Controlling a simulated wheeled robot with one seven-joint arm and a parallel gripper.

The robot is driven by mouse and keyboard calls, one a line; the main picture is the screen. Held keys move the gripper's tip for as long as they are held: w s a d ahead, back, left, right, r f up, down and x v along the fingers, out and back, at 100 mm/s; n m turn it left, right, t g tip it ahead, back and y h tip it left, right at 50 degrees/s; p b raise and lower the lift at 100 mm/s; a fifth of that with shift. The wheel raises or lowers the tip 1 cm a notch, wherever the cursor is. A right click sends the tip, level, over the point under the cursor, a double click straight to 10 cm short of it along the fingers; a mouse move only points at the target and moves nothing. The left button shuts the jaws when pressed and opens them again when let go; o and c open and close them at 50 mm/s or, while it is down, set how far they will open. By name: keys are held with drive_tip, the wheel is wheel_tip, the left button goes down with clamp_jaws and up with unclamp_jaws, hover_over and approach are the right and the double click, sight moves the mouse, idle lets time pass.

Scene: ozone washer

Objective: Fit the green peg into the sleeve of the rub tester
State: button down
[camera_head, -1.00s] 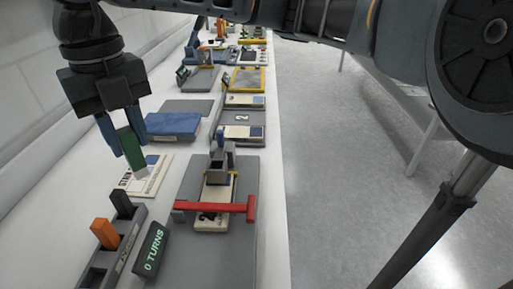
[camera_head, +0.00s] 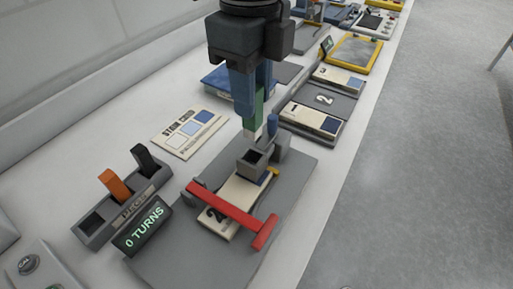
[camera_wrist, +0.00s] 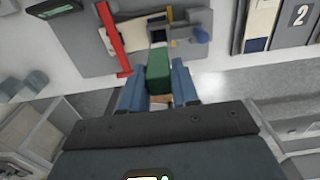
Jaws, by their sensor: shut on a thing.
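My gripper (camera_head: 250,108) is shut on the green peg (camera_head: 256,112). In the wrist view the peg (camera_wrist: 158,72) sits between the two blue fingers. The peg has a pale lower end and points down. The grey rub tester (camera_head: 180,252) lies below, with a square open sleeve (camera_head: 254,158), a red bar (camera_head: 232,213) and a pale strip marked 2 under it. In the head view the peg's tip is just above and behind the sleeve, apart from it as far as I can tell. In the wrist view the sleeve is partly hidden by the peg.
A display (camera_head: 142,230) reads 0 TURNS. A stain card (camera_head: 188,133) lies at left.

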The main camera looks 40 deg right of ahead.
wheel_tip(320, 180, down, 10)
drive_tip(key=b, duration=0.3)
drive_tip(key=shift+a+r, duration=0.1)
drive_tip(key=shift+f+b, duration=0.25)
drive_tip(key=shift+b, duration=0.25)
drive_tip(key=c, duration=0.8)
unclamp_jaws()
drive_tip(key=shift+c, duration=0.2)
drive_tip(key=shift+r, duration=0.2)
drive_tip(key=shift+r+p, duration=0.2)
drive_tip(key=shift+p, duration=0.35)
wheel_tip(320, 180, up, 12)
drive_tip(key=shift+f+b, duration=0.15)
drive_tip(key=shift+b, duration=0.35)
